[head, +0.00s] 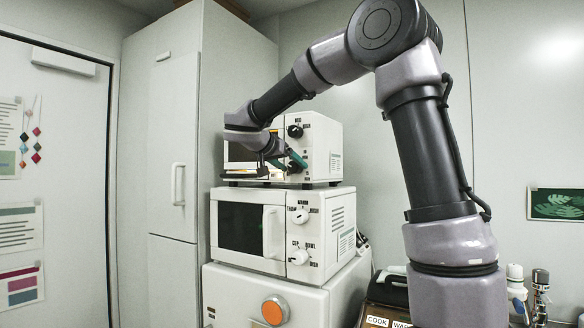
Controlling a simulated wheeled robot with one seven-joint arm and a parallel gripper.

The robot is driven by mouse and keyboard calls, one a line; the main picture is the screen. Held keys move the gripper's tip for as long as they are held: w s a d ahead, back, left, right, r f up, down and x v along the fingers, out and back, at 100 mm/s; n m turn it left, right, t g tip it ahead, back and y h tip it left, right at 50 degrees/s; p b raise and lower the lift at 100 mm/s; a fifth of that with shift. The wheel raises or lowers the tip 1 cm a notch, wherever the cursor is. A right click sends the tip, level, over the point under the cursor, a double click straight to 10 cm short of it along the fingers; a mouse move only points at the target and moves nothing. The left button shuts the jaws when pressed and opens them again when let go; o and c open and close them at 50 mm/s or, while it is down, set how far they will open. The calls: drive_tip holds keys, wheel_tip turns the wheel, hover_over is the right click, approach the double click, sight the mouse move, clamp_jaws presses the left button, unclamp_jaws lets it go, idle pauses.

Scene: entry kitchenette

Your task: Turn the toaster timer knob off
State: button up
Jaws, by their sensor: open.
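The white toaster oven (322,150) stands on top of a white microwave, with its front facing left. Its upper black knob (295,131) is in plain view on the front panel. Its lower black knob (294,166) is partly covered by my gripper. Which of them is the timer knob, and how it is turned, is too small to tell. My gripper (288,160) is open in front of the panel, with its teal-padded fingers close to the lower knob. I cannot tell whether they touch it. My arm and gripper hide much of the toaster's door.
The microwave (340,222) below has two white knobs and a door handle (272,232). It rests on a white cabinet (297,300) with an orange round knob (275,310). A tall cabinet (175,120) stands close on the left. Labelled items (385,312) sit low at right.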

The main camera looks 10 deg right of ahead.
drive_tip(key=shift+w+d+f, duration=0.15)
drive_tip(key=shift+w+d, duration=0.05)
drive_tip(key=shift+d, duration=0.05)
clamp_jaws()
drive_tip(key=n+g+h, duration=0.1)
drive_tip(key=n, duration=0.1)
drive_tip(key=shift+a+n, duration=0.1)
drive_tip(key=shift+n, duration=0.2)
drive_tip(key=shift+w+n+g+h, duration=0.1)
drive_tip(key=shift+n+g+h, duration=0.4)
drive_tip(key=shift+n+h, duration=0.55)
drive_tip(key=shift+n, duration=0.25)
